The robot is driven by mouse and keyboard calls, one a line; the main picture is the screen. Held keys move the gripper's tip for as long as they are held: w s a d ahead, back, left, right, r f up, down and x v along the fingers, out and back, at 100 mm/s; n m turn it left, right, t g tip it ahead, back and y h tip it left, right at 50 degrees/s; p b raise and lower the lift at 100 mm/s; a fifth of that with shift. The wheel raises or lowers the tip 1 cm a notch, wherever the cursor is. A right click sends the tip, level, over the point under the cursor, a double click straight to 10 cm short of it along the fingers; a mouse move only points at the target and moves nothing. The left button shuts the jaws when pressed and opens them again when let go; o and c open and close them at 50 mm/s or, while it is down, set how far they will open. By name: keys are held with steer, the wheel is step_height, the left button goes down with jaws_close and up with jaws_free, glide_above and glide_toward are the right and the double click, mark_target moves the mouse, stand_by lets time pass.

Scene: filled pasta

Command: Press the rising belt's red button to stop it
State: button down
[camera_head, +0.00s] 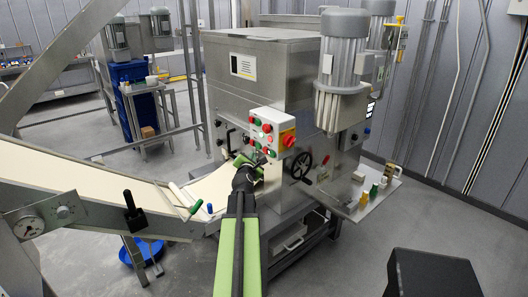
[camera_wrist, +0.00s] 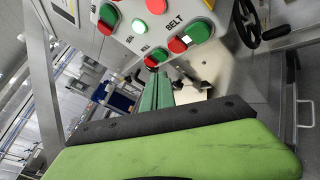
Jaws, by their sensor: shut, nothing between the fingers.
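The grey control box (camera_head: 272,128) on the machine's front carries several red and green buttons. In the wrist view, the word BELT stands beside a red button (camera_wrist: 177,45) and a green button with a bright white spot (camera_wrist: 197,32). Another red button (camera_wrist: 151,61) and green button sit just left of that pair. My gripper (camera_head: 246,166) is shut and empty, just below the box's lower left in the head view. Its green fingers (camera_wrist: 158,88) point up to just under the lower buttons in the wrist view. I cannot tell whether a fingertip touches any button.
The pale rising belt (camera_head: 85,178) slopes down from the left toward the machine. A red knob on yellow (camera_head: 288,138) is on the box's right side. A black handwheel (camera_head: 301,166) and a shelf with small items (camera_head: 365,200) are at right.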

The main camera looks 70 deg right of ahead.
steer(key=shift+s+d, duration=0.5)
steer(key=shift+d, duration=0.2)
steer(key=shift+s+d, duration=0.45)
steer(key=shift+d, duration=0.2)
steer(key=shift+d, duration=0.1)
stand_by(1.0)
steer(key=shift+s+d, duration=0.1)
steer(key=shift+d, duration=0.15)
steer(key=shift+s+d, duration=0.25)
steer(key=shift+d, duration=0.05)
stand_by(0.7)
steer(key=shift+w+a, duration=0.45)
steer(key=shift+a, duration=0.25)
steer(key=shift+w+a, duration=0.45)
steer(key=shift+a, duration=0.25)
steer(key=shift+w+a, duration=0.45)
steer(key=shift+a, duration=0.25)
steer(key=shift+w+a, duration=0.45)
steer(key=shift+a, duration=0.25)
